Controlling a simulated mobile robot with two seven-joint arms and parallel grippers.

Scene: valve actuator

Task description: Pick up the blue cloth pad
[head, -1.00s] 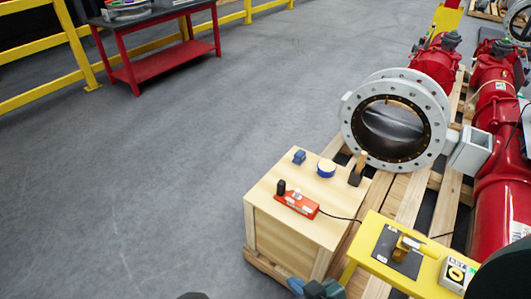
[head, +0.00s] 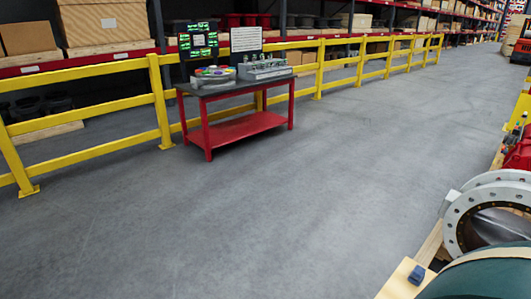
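A small dark blue item (head: 416,275), which looks like the blue cloth pad, lies on the pale wooden crate top (head: 397,286) at the bottom right of the head view. Only a corner of that top shows. Neither of my grippers shows in the view.
A grey flanged valve ring (head: 468,212) stands beyond the crate at the right edge. A red table (head: 240,128) with equipment stands at the back, before a yellow railing (head: 92,109). The grey floor (head: 220,220) between is clear.

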